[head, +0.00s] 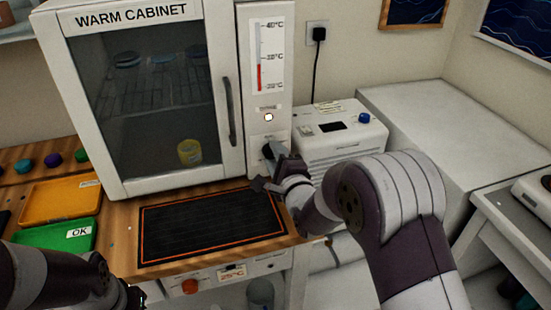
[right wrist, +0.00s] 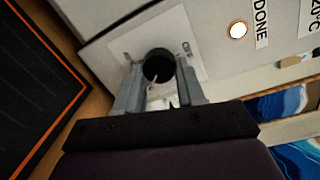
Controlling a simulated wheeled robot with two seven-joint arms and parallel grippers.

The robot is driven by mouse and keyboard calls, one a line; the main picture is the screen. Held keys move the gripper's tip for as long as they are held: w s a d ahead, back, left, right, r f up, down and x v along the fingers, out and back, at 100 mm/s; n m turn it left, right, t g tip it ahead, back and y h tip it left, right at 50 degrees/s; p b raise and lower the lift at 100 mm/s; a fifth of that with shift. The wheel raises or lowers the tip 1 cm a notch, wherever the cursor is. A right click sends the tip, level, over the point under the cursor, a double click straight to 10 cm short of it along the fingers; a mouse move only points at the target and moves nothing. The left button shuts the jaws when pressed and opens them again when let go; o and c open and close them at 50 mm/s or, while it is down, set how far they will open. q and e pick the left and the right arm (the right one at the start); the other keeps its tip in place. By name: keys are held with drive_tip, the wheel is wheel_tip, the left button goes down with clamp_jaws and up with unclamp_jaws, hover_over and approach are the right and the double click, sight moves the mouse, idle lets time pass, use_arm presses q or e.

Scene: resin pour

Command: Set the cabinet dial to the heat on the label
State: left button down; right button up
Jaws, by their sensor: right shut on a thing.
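The warm cabinet (head: 150,100) stands shut on the bench. Its side panel (head: 283,90) carries a thermometer gauge (head: 270,60) marked to 40°C, with a red column in its lower part. The dark round dial (head: 267,151) is low on that panel; it also shows in the right wrist view (right wrist: 158,66), with a pale mark on its face. My right gripper (head: 272,158) is at the dial, its fingers (right wrist: 160,82) shut on either side of it. My left gripper (head: 128,298) is at the lower left edge, its jaws unclear.
A dark mat (head: 210,228) with an orange border lies before the cabinet. An orange tray (head: 60,202) and a green tray (head: 50,236) labelled OK are at left. A 25°C display (head: 232,273) and orange knob (head: 190,286) are below. A white box machine (head: 340,140) stands right.

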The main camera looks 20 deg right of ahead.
drive_tip(key=shift+f, duration=0.15)
drive_tip(key=o, duration=1)
drive_tip(key=shift+o, duration=0.2)
drive_tip(key=s+d, duration=0.1)
drive_tip(key=s, duration=1.1)
drive_tip(key=shift+s+r, duration=0.35)
drive_tip(key=shift+r, duration=0.05)
drive_tip(key=shift+d, duration=0.1)
drive_tip(key=s+n+g+h+p, duration=0.1)
drive_tip(key=s+n+g+p, duration=1)
drive_tip(key=n+g, duration=0.5)
drive_tip(key=s+n, duration=0.2)
drive_tip(key=n, duration=0.2)
drive_tip(key=shift+s+d+f+h, duration=0.2)
drive_tip(key=shift+s+d+h, duration=0.1)
